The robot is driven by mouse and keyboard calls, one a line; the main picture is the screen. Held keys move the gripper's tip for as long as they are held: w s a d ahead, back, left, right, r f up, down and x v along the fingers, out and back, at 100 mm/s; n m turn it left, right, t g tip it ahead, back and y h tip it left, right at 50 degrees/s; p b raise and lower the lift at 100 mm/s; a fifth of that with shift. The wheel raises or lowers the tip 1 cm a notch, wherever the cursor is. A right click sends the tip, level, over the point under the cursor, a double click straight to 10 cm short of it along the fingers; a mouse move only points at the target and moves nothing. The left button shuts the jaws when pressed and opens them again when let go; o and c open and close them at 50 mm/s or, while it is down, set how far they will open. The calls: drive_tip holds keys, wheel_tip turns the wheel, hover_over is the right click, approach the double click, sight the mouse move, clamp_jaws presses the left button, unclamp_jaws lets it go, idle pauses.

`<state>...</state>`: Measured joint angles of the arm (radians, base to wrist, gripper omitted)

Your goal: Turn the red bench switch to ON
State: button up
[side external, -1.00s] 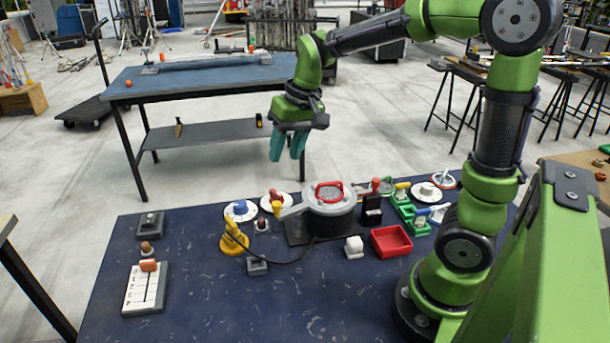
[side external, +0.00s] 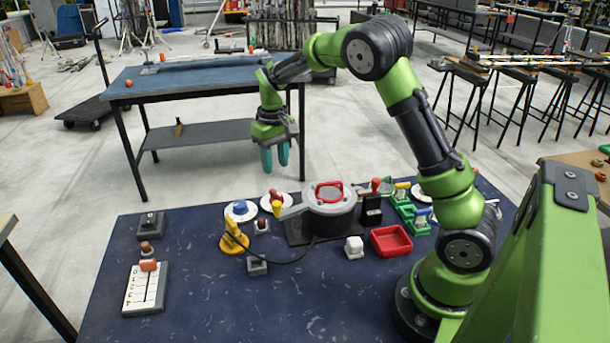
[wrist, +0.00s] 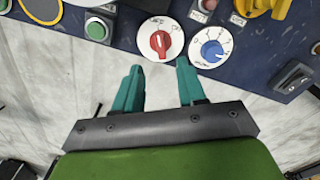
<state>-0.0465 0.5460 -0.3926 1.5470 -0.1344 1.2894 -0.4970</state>
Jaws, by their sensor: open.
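The red switch is a red knob (wrist: 160,42) on a round white dial with small lettering that I cannot read surely. My gripper (side external: 275,167) points down, above and just beyond the far edge, apart from the switch. In the wrist view, my gripper's teal fingers (wrist: 160,68) are spread and empty, with the red knob just past the fingertips, roughly centred between them.
A blue knob dial (wrist: 210,48) sits close beside the red one. A green button (wrist: 97,28) is on the other side.

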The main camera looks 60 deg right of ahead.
sight(277, 193)
wheel_tip(277, 193, down, 9)
drive_tip(key=shift+f, duration=0.1)
idle(0.3)
clamp_jaws()
